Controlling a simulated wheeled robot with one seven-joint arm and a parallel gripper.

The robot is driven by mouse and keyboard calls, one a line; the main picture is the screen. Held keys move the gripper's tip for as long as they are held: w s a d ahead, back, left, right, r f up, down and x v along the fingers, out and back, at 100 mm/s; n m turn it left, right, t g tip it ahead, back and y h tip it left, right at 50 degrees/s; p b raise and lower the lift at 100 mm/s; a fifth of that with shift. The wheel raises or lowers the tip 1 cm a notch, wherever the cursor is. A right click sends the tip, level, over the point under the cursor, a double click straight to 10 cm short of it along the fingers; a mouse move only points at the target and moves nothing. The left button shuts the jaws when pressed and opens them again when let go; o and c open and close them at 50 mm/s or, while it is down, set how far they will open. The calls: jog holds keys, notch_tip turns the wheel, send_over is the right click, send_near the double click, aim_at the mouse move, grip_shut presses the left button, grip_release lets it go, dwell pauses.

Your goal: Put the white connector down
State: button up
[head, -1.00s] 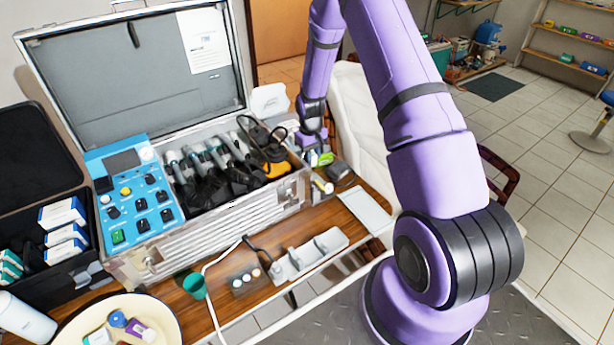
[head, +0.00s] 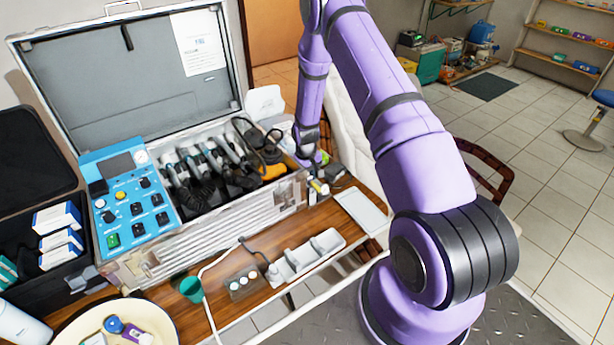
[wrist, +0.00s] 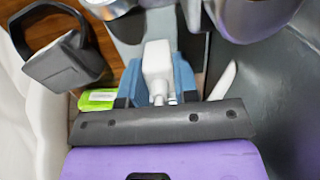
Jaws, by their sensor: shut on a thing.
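The white connector (wrist: 157,62) shows in the wrist view as a small white block with a thin stem. My gripper (wrist: 156,88) is shut on it, with a blue finger on each side. In the head view my gripper (head: 310,160) is at the right end of the open metal case, low over the wooden table. The connector cannot be made out in the head view. Whether it touches the surface below is unclear.
The metal case (head: 220,232) with several handpieces stands left of my gripper. A green item (wrist: 97,99) and a dark grey holder (wrist: 62,62) lie close by. A pale flat pad (head: 360,211) and a white power strip (head: 305,255) lie on the table (head: 325,218).

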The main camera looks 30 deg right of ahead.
jog(key=shift+f, duration=0.1)
jog(key=o, duration=0.9)
